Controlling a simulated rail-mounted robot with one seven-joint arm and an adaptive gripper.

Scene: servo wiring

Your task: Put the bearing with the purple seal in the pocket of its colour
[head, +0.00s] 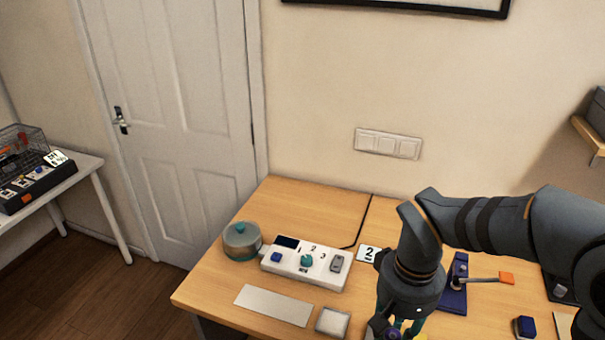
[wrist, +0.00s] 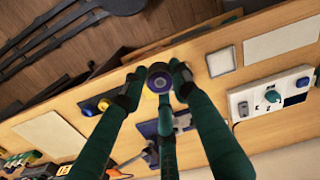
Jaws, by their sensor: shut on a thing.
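In the wrist view, my gripper (wrist: 158,81) is shut on a ring-shaped bearing (wrist: 160,77) with a purple face and a light centre. The bearing sits between the dark fingertips, seen over the wooden table. In the head view, my gripper (head: 398,328) is at the bottom edge, partly cut off and covered by my arm; I cannot make out the bearing there. A dark blue piece with yellow and red parts (wrist: 96,106) lies left of the fingers in the wrist view. I cannot make out a purple pocket for certain.
A white box with numbered controls (head: 306,263), a teal-lidded round container (head: 241,241), a pale plate (head: 272,306) and a small square tray (head: 332,321) stand left of my gripper. A navy fixture with an orange-ended lever (head: 455,296) and a blue block (head: 525,327) are right.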

